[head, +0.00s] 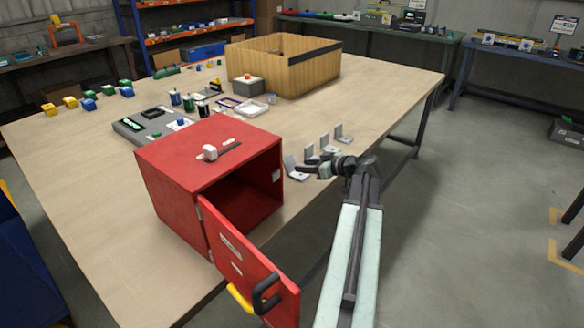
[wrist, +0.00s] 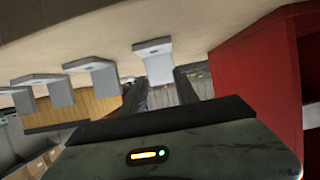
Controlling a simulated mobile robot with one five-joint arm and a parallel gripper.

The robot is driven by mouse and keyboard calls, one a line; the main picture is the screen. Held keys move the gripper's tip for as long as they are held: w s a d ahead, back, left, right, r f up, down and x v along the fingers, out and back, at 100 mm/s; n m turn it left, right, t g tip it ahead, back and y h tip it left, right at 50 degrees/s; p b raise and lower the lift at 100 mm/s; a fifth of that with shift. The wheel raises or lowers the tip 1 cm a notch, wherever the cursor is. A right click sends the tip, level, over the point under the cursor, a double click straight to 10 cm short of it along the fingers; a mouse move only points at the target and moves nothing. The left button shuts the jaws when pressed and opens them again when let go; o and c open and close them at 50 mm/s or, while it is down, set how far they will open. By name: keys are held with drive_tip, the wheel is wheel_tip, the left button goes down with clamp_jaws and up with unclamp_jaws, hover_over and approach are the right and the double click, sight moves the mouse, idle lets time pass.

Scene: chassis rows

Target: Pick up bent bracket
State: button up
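Several grey L-shaped bent brackets stand in a row on the wooden table, beside the open red cabinet. The bracket closest to the cabinet (head: 290,168) is in front of my gripper (head: 309,166). In the wrist view, which is upside down, this bracket (wrist: 153,50) is centred, with its upright plate between the two dark fingers of my gripper (wrist: 160,78). The fingers are apart, and I cannot tell whether they touch the plate. Another bracket (wrist: 98,72) and others sit to the left. In the head view my gripper partly hides the bracket behind it (head: 311,153).
The red cabinet (head: 190,158) stands left of the brackets, its door (head: 245,265) swung open toward the front. A wooden bin (head: 270,72) stands at the back of the table (head: 85,190). Small parts and a grey tray lie mid-table.

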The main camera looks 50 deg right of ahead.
sight(291, 165)
drive_tip(key=o, duration=0.8)
drive_tip(key=shift+o, duration=0.2)
drive_tip(key=shift+b+x, duration=0.55)
drive_tip(key=shift+x, duration=0.55)
drive_tip(key=b+x, duration=0.2)
drive_tip(key=x, duration=0.3)
drive_tip(key=shift+w+f, duration=0.1)
drive_tip(key=shift+f, duration=0.15)
drive_tip(key=shift+r, duration=0.1)
